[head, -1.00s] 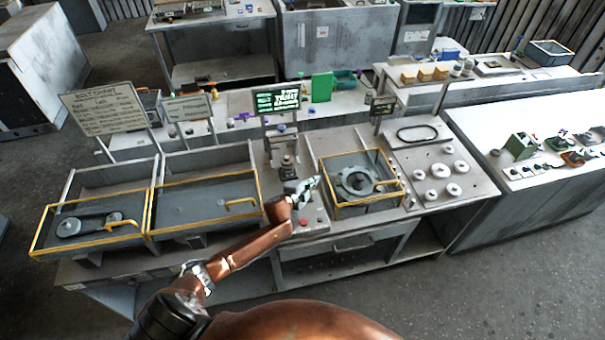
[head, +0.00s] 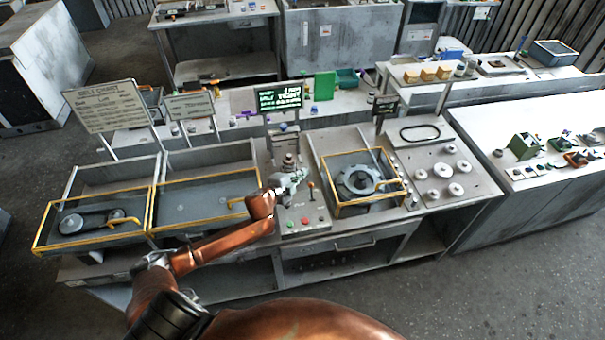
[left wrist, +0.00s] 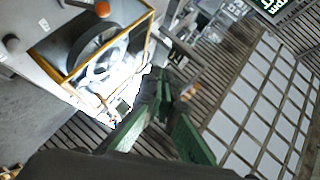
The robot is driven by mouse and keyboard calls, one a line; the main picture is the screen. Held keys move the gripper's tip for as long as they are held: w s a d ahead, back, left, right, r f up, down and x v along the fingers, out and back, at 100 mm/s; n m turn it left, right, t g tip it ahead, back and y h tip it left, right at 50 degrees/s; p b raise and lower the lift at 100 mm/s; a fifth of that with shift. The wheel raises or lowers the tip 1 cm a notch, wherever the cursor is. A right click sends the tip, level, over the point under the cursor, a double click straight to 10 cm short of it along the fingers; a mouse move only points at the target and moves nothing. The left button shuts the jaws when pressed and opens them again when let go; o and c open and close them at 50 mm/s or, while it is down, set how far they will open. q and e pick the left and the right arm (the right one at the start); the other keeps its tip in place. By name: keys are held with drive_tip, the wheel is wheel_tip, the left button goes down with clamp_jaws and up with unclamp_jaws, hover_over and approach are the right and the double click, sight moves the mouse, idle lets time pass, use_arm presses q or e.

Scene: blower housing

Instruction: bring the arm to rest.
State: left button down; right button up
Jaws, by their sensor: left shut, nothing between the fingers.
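My left arm comes in from the lower left in the head view. Its gripper (head: 298,176) is above the middle of the workbench, between the yellow-railed tray on the left and the yellow-framed housing bay on the right. It is shut and empty. In the left wrist view its green-padded fingers (left wrist: 165,98) point up the picture, clear of any object. The round grey blower housing (head: 358,180) sits inside the yellow frame (head: 340,208). The ring and frame also show at the upper left of the left wrist view (left wrist: 88,58). My right gripper is not in view.
A lever (head: 311,187) and red button (head: 305,221) stand on the control panel just below the gripper. A lit screen (head: 279,97) rises behind. A belt-and-pulley tray (head: 140,232) is at left. Several round knobs (head: 456,190) are at right. The floor in front is clear.

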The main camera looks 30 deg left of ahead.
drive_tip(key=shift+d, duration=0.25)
use_arm(q)
drive_tip(key=s+d+f+n+g+y, duration=0.25)
drive_tip(key=s+f+n, duration=0.45)
drive_tip(key=s, duration=0.5)
drive_tip(key=s+a+f+n+g, duration=0.15)
drive_tip(key=s+n+g, duration=0.25)
drive_tip(key=s, duration=1)
drive_tip(key=s+f+n+g, duration=0.3)
drive_tip(key=s+n+g, duration=0.1)
drive_tip(key=s, duration=1.1)
wheel_tip(320, 180, down, 42)
drive_tip(key=s+d+b, duration=0.1)
drive_tip(key=s+b, duration=0.1)
drive_tip(key=b, duration=0.9)
drive_tip(key=s+f+g+b, duration=0.1)
drive_tip(key=s+f+b, duration=0.3)
drive_tip(key=s+f, duration=0.5)
drive_tip(key=s+f+m+g+b, duration=0.1)
drive_tip(key=s+f+b, duration=0.3)
drive_tip(key=s+f, duration=0.6)
wheel_tip(320, 180, down, 7)
drive_tip(key=shift+s+h+b, duration=0.25)
drive_tip(key=shift+h+b, duration=0.15)
drive_tip(key=shift+h, duration=0.05)
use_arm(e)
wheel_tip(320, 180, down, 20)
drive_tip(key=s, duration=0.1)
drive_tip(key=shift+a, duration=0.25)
